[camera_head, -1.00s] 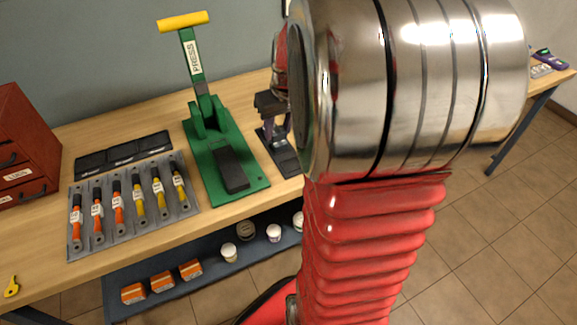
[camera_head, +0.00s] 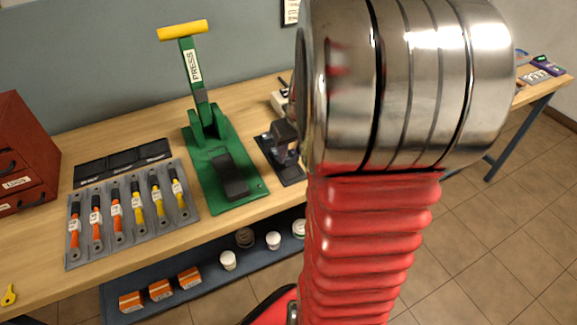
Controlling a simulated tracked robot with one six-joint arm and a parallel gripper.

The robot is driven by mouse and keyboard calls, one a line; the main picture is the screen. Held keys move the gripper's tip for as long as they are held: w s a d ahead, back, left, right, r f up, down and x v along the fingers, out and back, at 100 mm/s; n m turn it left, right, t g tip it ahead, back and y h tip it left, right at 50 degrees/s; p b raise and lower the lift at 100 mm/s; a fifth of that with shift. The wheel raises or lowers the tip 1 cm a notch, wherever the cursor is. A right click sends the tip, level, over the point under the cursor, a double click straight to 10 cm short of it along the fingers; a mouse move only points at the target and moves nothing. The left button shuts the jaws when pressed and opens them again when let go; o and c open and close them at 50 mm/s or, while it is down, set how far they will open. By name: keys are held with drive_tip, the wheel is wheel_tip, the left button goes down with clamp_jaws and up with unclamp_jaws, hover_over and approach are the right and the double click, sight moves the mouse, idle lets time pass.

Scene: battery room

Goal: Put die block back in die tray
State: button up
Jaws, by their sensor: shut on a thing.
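A black tray (camera_head: 124,160) with several compartments lies at the back left of the bench; I take it to be the die tray. I cannot make out what its compartments hold. A dark block (camera_head: 229,174) sits on the base of the green press (camera_head: 215,150); I cannot tell if it is a die block or part of the press. My large steel wrist and red arm fill the right middle of the view. My gripper is hidden behind them, and so is anything in it.
A dark device (camera_head: 284,140) stands on a black base right of the press, close to my wrist. A grey tray (camera_head: 103,245) of orange and yellow tools lies in front of the black tray. A red drawer cabinet (camera_head: 25,140) stands at far left.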

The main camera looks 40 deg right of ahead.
sight(292, 162)
drive_tip(key=shift+f, duration=0.55)
drive_tip(key=shift+f, duration=1.85)
drive_tip(key=shift+f, duration=0.1)
drive_tip(key=o, duration=1.3)
drive_tip(key=v, duration=1.2)
